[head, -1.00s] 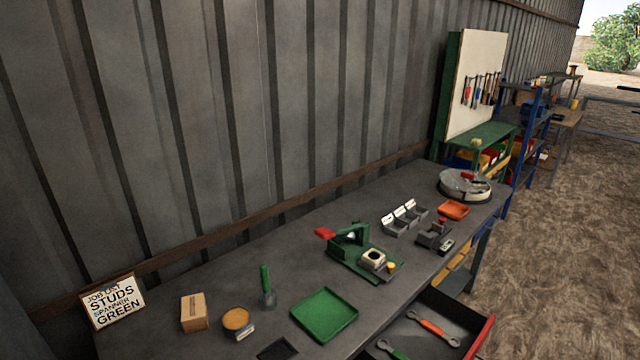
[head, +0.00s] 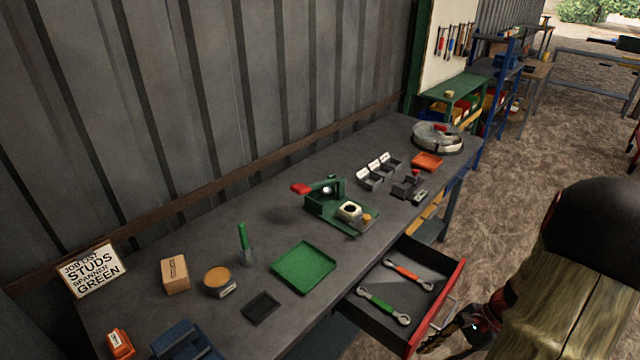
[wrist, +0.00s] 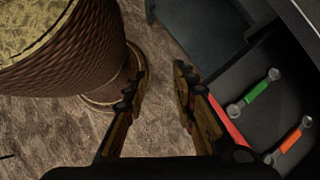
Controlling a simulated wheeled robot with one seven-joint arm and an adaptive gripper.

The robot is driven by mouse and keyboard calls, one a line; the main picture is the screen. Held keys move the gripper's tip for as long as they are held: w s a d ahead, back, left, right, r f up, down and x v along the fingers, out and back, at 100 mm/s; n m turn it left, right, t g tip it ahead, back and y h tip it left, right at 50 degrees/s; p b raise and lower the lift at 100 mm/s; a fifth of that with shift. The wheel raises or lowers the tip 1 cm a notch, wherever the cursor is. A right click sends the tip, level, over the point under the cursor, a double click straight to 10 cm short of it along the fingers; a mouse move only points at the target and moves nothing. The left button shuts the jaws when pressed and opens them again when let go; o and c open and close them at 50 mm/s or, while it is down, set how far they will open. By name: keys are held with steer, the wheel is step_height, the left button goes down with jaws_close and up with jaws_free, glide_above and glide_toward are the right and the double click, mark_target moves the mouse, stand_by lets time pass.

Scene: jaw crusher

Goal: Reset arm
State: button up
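My gripper (wrist: 160,78) shows in the wrist view with its two dark and yellow-brown fingers apart and nothing between them. In the head view my arm comes in at the lower right, and my gripper (head: 436,342) is low beside the front of the open drawer (head: 440,322). The drawer holds a green spanner (head: 384,305) and an orange spanner (head: 408,274). In the wrist view the green spanner (wrist: 256,91) and orange spanner (wrist: 288,143) lie to the right of the fingers, clear of them.
The bench (head: 225,308) carries a green tray (head: 304,267), a green press (head: 335,205), a wooden block (head: 175,274), a round tin (head: 218,280) and a sign (head: 92,270). The drawer's red-edged front juts out near my gripper. Open ground (head: 520,165) lies right of the bench.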

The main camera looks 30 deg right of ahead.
steer(key=w+a+r+n+t+h, duration=0.1)
steer(key=w+a+r+n+h, duration=0.2)
steer(key=a+r+n, duration=0.7)
steer(key=w+a+r+n+t+h, duration=0.2)
steer(key=a+r+n, duration=0.8)
steer(key=a+r, duration=0.5)
steer(key=shift+w+r+h, duration=0.4)
steer(key=shift+w+h, duration=0.1)
steer(key=shift+h, duration=0.2)
